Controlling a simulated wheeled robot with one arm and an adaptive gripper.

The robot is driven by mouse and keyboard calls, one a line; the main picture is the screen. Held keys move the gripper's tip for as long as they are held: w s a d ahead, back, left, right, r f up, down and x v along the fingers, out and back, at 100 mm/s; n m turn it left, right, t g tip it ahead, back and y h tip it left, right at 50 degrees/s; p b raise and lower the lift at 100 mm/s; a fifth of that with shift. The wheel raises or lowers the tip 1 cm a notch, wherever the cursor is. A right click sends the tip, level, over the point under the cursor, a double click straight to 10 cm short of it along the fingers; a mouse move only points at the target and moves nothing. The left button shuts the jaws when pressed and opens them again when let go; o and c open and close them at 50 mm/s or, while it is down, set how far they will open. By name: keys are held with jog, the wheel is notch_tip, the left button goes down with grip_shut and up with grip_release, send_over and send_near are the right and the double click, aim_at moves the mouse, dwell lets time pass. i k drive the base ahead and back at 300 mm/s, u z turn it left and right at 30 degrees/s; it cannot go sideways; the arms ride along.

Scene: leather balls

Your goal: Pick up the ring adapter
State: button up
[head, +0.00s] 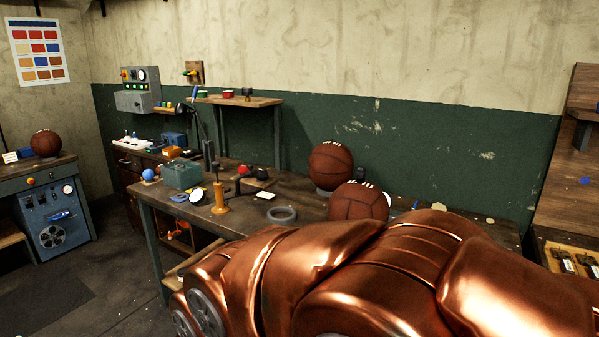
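A grey ring (282,219), which looks like the ring adapter, lies flat on the workbench (240,222) near its front edge. It sits left of the two brown leather balls and is apart from them. Nothing covers it in the head view. My copper-coloured arm fills the lower right of the picture, in front of the bench. My gripper cannot be made out, so its state and its distance from the ring are not shown.
Two leather balls, a rear one (331,167) and a front one (358,203), stand right of the ring. An orange upright tool (219,198) and a green box (182,175) are to its left. A shelf (238,100) rises behind. The floor at left is clear.

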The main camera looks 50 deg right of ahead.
aim_at(361, 173)
jog(key=i, duration=1.15)
jog(key=z, duration=0.95)
